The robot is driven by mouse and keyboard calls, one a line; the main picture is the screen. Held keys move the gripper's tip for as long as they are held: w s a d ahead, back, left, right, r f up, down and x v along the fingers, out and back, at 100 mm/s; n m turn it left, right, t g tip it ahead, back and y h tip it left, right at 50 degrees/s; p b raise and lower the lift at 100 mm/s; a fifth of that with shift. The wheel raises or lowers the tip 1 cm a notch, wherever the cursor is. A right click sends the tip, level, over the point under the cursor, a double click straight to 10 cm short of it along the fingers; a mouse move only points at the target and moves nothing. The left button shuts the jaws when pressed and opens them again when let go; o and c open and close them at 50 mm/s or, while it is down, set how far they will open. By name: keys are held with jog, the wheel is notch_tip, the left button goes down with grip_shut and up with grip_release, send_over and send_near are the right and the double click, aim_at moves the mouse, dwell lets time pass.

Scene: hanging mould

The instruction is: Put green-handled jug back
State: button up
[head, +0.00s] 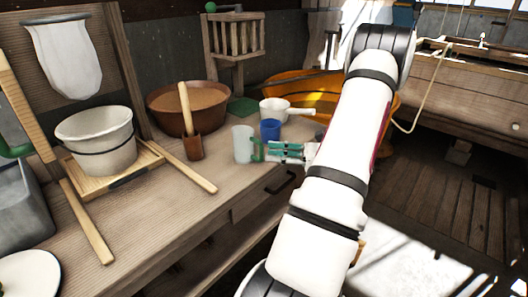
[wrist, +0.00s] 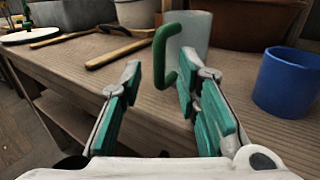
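The green-handled jug (head: 242,143) is a pale, upright vessel on the wooden bench, with its green handle (head: 258,149) facing my gripper (head: 287,151). In the wrist view the jug body (wrist: 197,33) stands beyond the fingers. Its handle (wrist: 160,58) shows between the two fingertips, nearer the right one. My gripper (wrist: 160,84) is open, with its green-padded fingers apart and nothing clamped. I cannot tell whether a finger touches the handle.
A blue cup (head: 270,129) stands close on the right of the jug, with a white saucepan (head: 278,110) behind. A brown bowl (head: 163,115), wooden scoop (head: 194,146) and white bucket (head: 97,143) are left. The front bench is mostly clear.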

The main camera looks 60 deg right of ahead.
jog(key=v, duration=0.7)
jog(key=w+a+r+n+g+y, duration=0.5)
jog(key=w+a+r+n+g, duration=0.25)
jog(key=w+a, duration=0.45)
jog(key=a+r+n+g, duration=0.2)
jog(key=a+n+g, duration=0.1)
jog(key=a, duration=0.4)
jog(key=a+r+n+g, duration=0.3)
jog(key=a+n, duration=0.1)
jog(key=a, duration=0.3)
jog(key=s+a+r+n+g+h, duration=0.1)
jog(key=s+a+n+g+h, duration=0.1)
jog(key=a+n, duration=0.35)
jog(key=s+a+r+n+g+h, duration=0.1)
jog(key=s+a+n+g+h, duration=0.15)
jog(key=a, duration=0.55)
jog(key=s+a+f+n+t+h, duration=0.1)
jog(key=s+a+n+t+h, duration=0.1)
jog(key=s+n+h, duration=0.4)
jog(key=s+a+n, duration=0.1)
jog(key=s+n, duration=0.2)
jog(key=n, duration=0.1)
jog(key=shift+a+f+p, duration=0.2)
jog(key=shift+a+p, duration=0.05)
jog(key=shift+p, duration=0.05)
notch_tip(320, 180, up, 17)
jog(key=t+p, duration=0.3)
jog(key=p, duration=1.2)
jog(key=shift+f, duration=0.2)
